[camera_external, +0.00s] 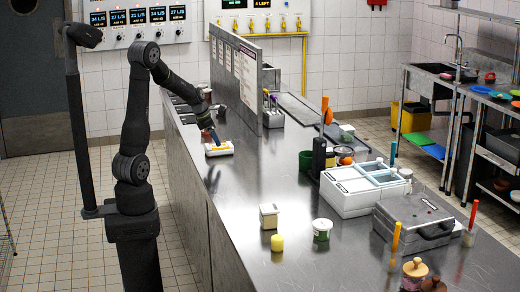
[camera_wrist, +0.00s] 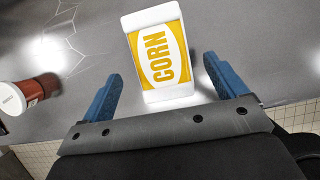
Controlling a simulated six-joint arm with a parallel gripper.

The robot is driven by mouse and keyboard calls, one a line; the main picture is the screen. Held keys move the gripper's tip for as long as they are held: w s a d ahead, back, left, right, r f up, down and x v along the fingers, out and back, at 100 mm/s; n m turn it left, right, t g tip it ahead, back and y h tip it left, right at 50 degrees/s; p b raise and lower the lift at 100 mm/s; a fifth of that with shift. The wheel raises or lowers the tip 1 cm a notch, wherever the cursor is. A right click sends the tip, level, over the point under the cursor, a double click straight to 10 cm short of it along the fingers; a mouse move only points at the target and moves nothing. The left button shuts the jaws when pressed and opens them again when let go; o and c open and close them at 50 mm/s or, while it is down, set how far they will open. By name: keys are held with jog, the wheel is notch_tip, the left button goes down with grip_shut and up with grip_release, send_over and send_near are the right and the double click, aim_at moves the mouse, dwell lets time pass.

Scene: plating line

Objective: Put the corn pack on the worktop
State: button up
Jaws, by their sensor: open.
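The corn pack (camera_external: 219,149) is a white pack with a yellow label. It lies flat on the steel worktop (camera_external: 262,188), near the worktop's left edge. In the wrist view the pack (camera_wrist: 158,50) shows its "CORN" label face up. My gripper (camera_external: 215,138) is just above the pack. In the wrist view the two blue fingers of my gripper (camera_wrist: 162,70) are spread wide, one on each side of the pack's near end. Gaps show between each finger and the pack, and nothing is held.
A red-brown jar with a white lid (camera_wrist: 30,92) is left of my gripper in the wrist view. An upright partition (camera_external: 237,75) stands behind the pack. The mid-worktop is clear.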

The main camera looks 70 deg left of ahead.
jog(key=v, duration=0.6)
jog(key=shift+r, duration=0.35)
jog(key=shift+s, duration=0.15)
jog(key=x, duration=1.2)
jog(key=shift+f, duration=0.2)
jog(key=shift+r, duration=2.1)
jog(key=shift+f, duration=0.1)
